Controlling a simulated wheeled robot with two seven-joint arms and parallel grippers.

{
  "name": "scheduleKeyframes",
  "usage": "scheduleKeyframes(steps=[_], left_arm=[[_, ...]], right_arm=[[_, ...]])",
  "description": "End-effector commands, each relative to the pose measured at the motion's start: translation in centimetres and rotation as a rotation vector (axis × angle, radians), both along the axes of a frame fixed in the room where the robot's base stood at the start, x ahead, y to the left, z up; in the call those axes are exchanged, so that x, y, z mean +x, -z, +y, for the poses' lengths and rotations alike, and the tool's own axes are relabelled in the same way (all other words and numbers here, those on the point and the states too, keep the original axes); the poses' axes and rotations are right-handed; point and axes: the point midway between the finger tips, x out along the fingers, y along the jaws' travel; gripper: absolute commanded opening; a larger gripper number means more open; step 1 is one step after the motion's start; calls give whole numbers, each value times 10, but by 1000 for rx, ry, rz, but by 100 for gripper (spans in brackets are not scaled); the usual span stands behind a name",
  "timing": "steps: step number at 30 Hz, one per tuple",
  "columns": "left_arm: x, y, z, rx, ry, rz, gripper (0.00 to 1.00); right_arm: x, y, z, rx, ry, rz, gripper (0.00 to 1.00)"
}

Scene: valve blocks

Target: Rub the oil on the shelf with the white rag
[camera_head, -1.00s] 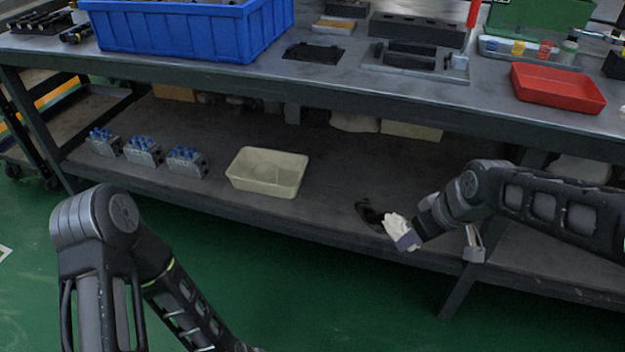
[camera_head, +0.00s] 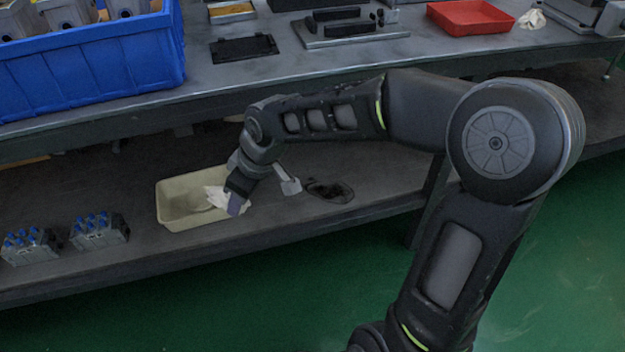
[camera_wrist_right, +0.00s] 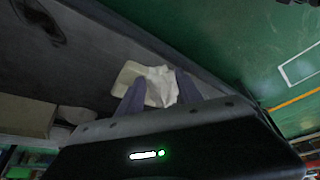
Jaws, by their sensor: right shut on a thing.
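The dark oil patch (camera_head: 330,191) lies on the lower shelf (camera_head: 300,215), to the right of a cream bin (camera_head: 172,211). My right gripper (camera_head: 236,206) is over the right part of the bin, left of the oil. It is shut on the white rag (camera_head: 214,196), which hangs over the bin; whether it touches the bin is unclear. The oil (camera_wrist_right: 40,20) shows at upper left there. My left gripper is not in view.
Valve blocks with blue tops (camera_head: 99,230) stand left of the bin. The tabletop (camera_head: 330,68) overhangs the shelf and holds a blue crate (camera_head: 90,75), a red tray (camera_head: 470,18) and black plates. A table leg (camera_head: 428,205) stands right of the oil.

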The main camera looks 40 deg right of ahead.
Motion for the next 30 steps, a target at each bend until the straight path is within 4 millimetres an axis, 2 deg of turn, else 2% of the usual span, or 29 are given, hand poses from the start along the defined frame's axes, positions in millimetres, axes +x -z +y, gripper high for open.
scheduleKeyframes(steps=[4, 8, 11, 14, 17, 20, 21, 26, 30], left_arm=[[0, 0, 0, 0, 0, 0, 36], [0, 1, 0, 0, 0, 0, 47], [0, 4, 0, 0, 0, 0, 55], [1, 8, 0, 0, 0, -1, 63], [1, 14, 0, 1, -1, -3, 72], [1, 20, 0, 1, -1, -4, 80], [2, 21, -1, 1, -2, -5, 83], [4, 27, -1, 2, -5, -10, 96], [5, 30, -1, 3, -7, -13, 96]], right_arm=[[0, 0, 0, 0, 0, 0, 10], [1, 3, -2, 0, 2, 0, 10], [6, 12, -13, 0, 14, 2, 10], [15, 30, -34, 0, 35, 3, 10], [23, 57, -65, -1, 66, 5, 10], [29, 89, -105, -4, 101, 5, 9], [33, 98, -123, -5, 99, 3, 9], [45, 130, -192, -8, 46, 0, 9], [47, 148, -235, -9, 1, -1, 9]])
